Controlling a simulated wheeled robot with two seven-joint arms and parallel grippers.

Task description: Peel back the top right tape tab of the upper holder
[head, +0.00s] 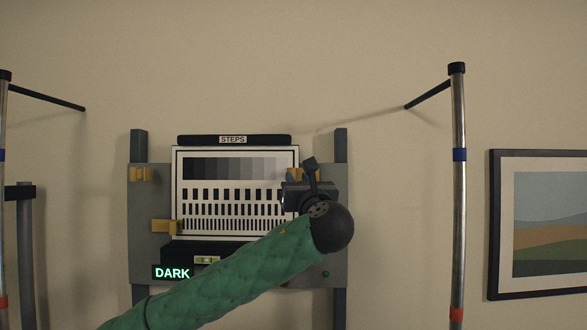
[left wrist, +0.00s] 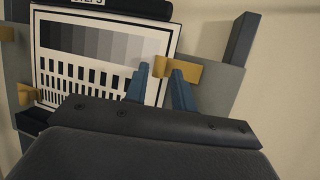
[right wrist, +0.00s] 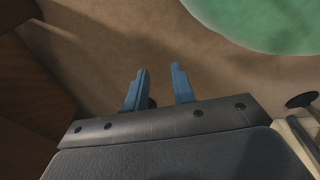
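The upper holder is a grey board (head: 149,210) on the wall with a black-and-white test chart (head: 235,165) on it. Its top right tape tab (head: 295,174) is yellow and partly hidden behind my left gripper in the head view. In the left wrist view the tab (left wrist: 193,72) lies flat across the chart's right edge. My left gripper (left wrist: 160,68) is open, its blue fingertips at the tab, one beside its left end and one in front of it. I cannot tell whether they touch it. My right gripper (right wrist: 160,70) is open and empty, away from the board.
More yellow tabs sit at the top left (head: 140,174) and lower left (head: 164,226). A sign reads DARK (head: 172,272). A metal pole (head: 459,200) and a framed picture (head: 545,225) are at the right. My left arm covers the board's lower part.

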